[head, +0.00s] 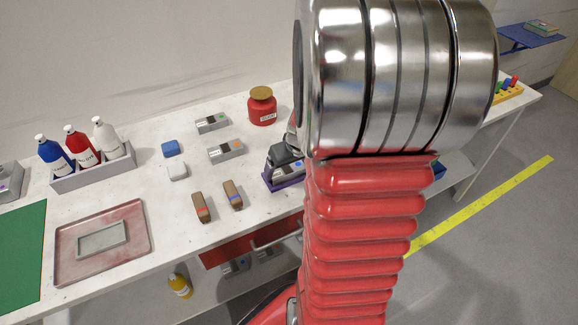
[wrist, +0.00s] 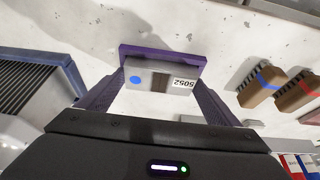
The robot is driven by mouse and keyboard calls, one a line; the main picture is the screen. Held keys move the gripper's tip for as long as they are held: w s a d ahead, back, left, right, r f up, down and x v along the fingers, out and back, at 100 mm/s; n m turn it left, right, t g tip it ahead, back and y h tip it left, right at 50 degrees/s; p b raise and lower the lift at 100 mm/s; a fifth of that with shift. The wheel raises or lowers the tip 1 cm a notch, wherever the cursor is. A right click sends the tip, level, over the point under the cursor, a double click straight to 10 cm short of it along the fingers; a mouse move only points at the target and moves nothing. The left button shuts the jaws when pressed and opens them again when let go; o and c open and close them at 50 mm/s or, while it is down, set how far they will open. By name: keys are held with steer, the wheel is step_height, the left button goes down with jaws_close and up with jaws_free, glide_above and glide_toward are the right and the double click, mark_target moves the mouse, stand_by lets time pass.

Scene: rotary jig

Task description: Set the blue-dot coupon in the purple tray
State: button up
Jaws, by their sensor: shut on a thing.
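The blue-dot coupon (wrist: 158,78) is a pale grey block with a blue dot, a brown-grey patch and the label 5052. My gripper is shut on it, with one finger at each end of it in the wrist view (wrist: 159,92). The purple tray (wrist: 160,53) shows its far rim just beyond the coupon. In the head view the tray (head: 284,183) sits on the bench with my dark gripper (head: 282,160) right over it, partly hidden by my arm. I cannot tell whether the coupon touches the tray floor.
An orange-dot block (head: 226,151) and a green-dot block (head: 212,123) lie left of the tray. A red jar (head: 262,106) stands behind.

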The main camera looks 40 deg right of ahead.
steer(key=shift+f, duration=0.4)
steer(key=shift+s+f, duration=0.1)
steer(key=shift+s, duration=0.05)
steer(key=o, duration=1.2)
steer(key=shift+s+a+f, duration=0.1)
steer(key=shift+a+f, duration=0.05)
steer(key=shift+c, duration=0.2)
steer(key=shift+w+r, duration=0.2)
steer(key=shift+r, duration=0.55)
steer(key=v, duration=1.1)
steer(key=shift+s+r, duration=0.2)
steer(key=shift+r, duration=0.15)
